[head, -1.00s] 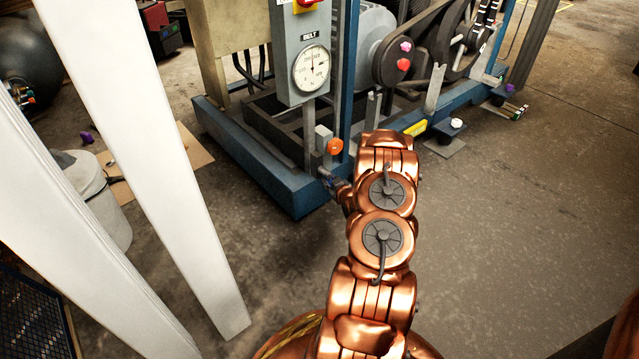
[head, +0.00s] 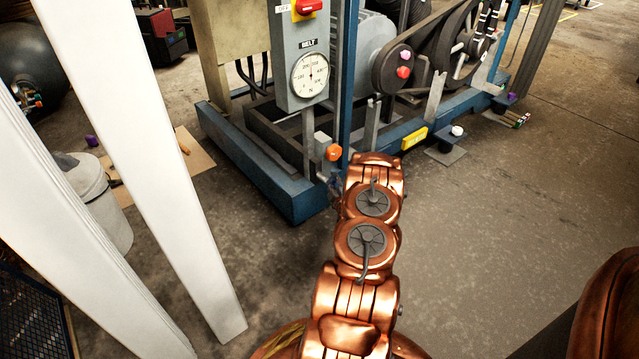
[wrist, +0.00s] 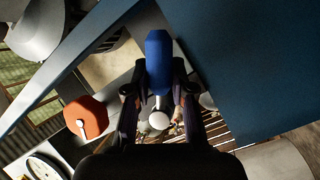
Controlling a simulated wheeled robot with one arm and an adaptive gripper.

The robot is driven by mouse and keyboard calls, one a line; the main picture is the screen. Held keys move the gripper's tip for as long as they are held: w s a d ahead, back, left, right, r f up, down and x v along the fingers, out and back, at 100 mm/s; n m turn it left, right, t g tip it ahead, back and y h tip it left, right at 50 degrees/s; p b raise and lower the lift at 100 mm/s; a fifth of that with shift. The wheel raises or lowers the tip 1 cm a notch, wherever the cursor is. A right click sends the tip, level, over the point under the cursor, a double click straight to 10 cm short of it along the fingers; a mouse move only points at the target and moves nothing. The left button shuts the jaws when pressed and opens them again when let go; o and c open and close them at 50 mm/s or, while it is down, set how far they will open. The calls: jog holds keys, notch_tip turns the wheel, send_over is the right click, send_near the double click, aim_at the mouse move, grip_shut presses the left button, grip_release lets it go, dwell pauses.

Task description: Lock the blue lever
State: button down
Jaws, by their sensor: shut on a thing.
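The blue lever (wrist: 159,58) stands between the fingers of my gripper (wrist: 158,78) in the wrist view. Its rounded blue handle shows above the fingers, with a pale metal stem and round end below it. The dark fingers are closed on it from both sides. In the head view my gripper (head: 336,187) is a small dark shape at the blue frame, beyond my copper arm and below the orange knob. The lever cannot be made out clearly there.
An orange knob (head: 333,152) is close to my gripper and shows left of it in the wrist view (wrist: 86,117). A blue frame post (head: 347,80) and the grey gauge panel (head: 288,55) rise behind. The floor (head: 500,220) to the right is clear.

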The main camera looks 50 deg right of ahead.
dwell(0.3)
jog(key=c, duration=1)
grip_release()
jog(key=shift+s, duration=0.1)
jog(key=v, duration=1.2)
